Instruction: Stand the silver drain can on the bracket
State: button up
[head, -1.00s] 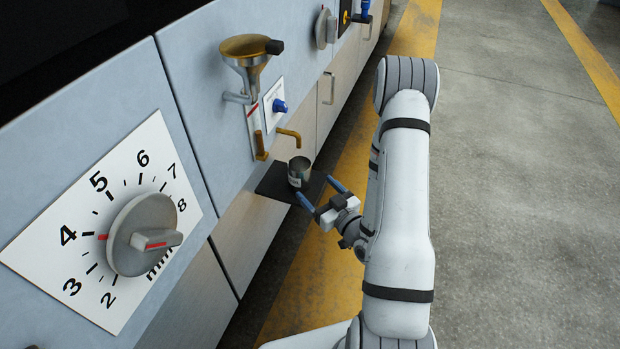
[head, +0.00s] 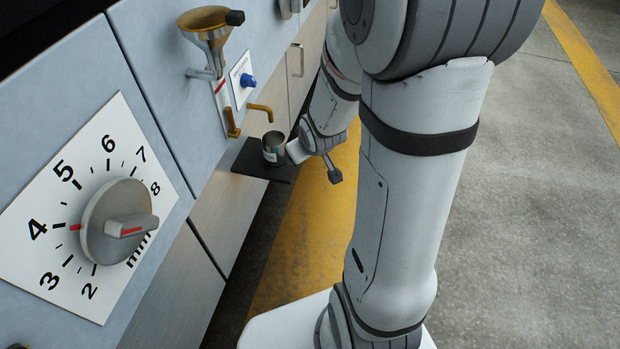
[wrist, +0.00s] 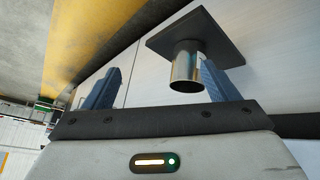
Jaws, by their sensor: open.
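The silver drain can (head: 273,147) stands upright on the dark bracket (head: 247,166) below the brass spout in the head view. In the wrist view, which is turned over, the can (wrist: 186,66) appears to hang from the bracket (wrist: 203,30). My gripper (wrist: 160,72) is open, with its blue fingers apart. The can shows in the gap between them, close to the right finger; I cannot tell whether they touch. In the head view my wrist is just right of the can, and the fingers are mostly hidden.
A brass funnel (head: 209,29) and a bent brass spout (head: 258,108) stick out from the panel above the can. A blue knob (head: 248,80) is beside them. A large dial (head: 117,221) is on the panel at left. The floor at right is clear.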

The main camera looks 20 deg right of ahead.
jog(key=s+a+r+m+g, duration=0.1)
jog(key=s+a+r+g, duration=0.1)
jog(key=s+r, duration=0.3)
jog(key=s+a+r+m+g, duration=0.1)
jog(key=s+a+r+g, duration=0.2)
jog(key=s, duration=0.8)
jog(key=shift+s+a+r+m+g+y, duration=0.25)
jog(key=shift+r+m+g+y, duration=0.15)
jog(key=shift+r, duration=0.5)
jog(key=shift+r, duration=0.1)
notch_tip(320, 180, up, 52)
jog(key=s+t+p, duration=0.1)
jog(key=t+p, duration=0.1)
jog(key=p, duration=4.3)
jog(key=shift+s+f+t+p, duration=0.15)
jog(key=shift+f+t+p, duration=0.15)
jog(key=shift+t, duration=0.1)
